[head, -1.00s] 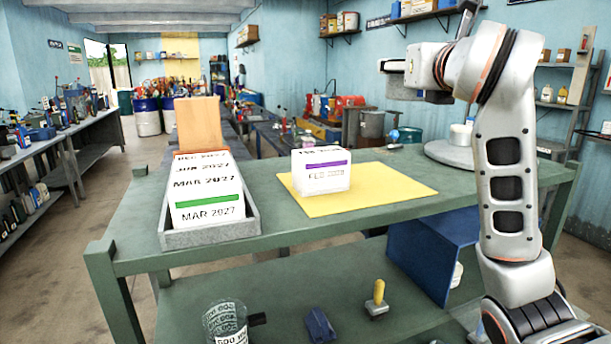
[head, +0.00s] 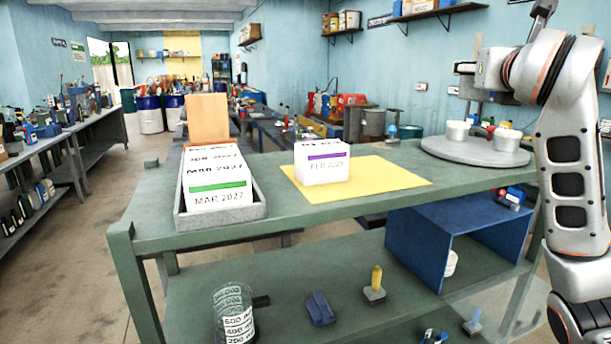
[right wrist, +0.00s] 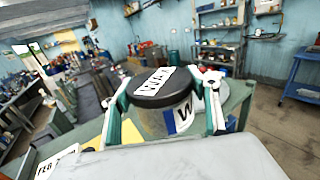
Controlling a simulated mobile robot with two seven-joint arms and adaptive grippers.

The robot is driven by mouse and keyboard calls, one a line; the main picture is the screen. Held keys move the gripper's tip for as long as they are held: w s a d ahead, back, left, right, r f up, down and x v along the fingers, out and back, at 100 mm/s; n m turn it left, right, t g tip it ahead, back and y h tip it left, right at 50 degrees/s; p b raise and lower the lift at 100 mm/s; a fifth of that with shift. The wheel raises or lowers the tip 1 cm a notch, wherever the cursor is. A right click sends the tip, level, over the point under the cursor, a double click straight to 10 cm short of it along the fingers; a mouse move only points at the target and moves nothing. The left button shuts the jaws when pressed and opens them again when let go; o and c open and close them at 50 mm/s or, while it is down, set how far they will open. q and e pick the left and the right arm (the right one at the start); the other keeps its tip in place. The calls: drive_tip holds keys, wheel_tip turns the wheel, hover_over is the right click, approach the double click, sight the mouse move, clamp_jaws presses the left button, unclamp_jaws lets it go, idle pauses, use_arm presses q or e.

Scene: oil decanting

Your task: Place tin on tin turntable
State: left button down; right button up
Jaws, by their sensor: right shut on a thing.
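A tin (right wrist: 165,121) with a dark lid and a white label shows in the right wrist view. My right gripper (right wrist: 167,92) is shut on it, one finger on each side. In the head view my right gripper (head: 467,82) is raised at the upper right, seen from the side, and I cannot make out the tin clearly there. A round grey turntable (head: 450,154) lies on the far right of the green bench, below and beside that gripper. Two white containers (head: 507,140) and a small red thing stand on it. My left gripper is not in view.
The green bench (head: 270,226) also bears a grey tray (head: 240,213) of dated cards, a white box (head: 322,164) and a yellow mat (head: 385,180). A blue open box (head: 455,230), a clear measuring vessel (head: 234,312) and small tools are on the lower shelf.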

drive_tip(key=s+d+r+m+g+h, duration=0.1)
drive_tip(key=s+d+m+g+h, duration=0.2)
drive_tip(key=d, duration=1)
drive_tip(key=a+f+n+t+y, duration=0.1)
drive_tip(key=a+f, duration=0.2)
drive_tip(key=f, duration=1.2)
drive_tip(key=a+f+n+t, duration=0.1)
drive_tip(key=a+f, duration=0.2)
drive_tip(key=f, duration=1.2)
drive_tip(key=s+a+f+n+t+y, duration=0.1)
drive_tip(key=s+a+f+n+y, duration=0.2)
drive_tip(key=s+a+f, duration=1.3)
drive_tip(key=shift+s+a+f+n+t+y, duration=0.35)
drive_tip(key=shift+s+f+y, duration=0.8)
drive_tip(key=shift+f+y, duration=0.7)
drive_tip(key=shift+f, duration=0.1)
drive_tip(key=shift+d, duration=0.1)
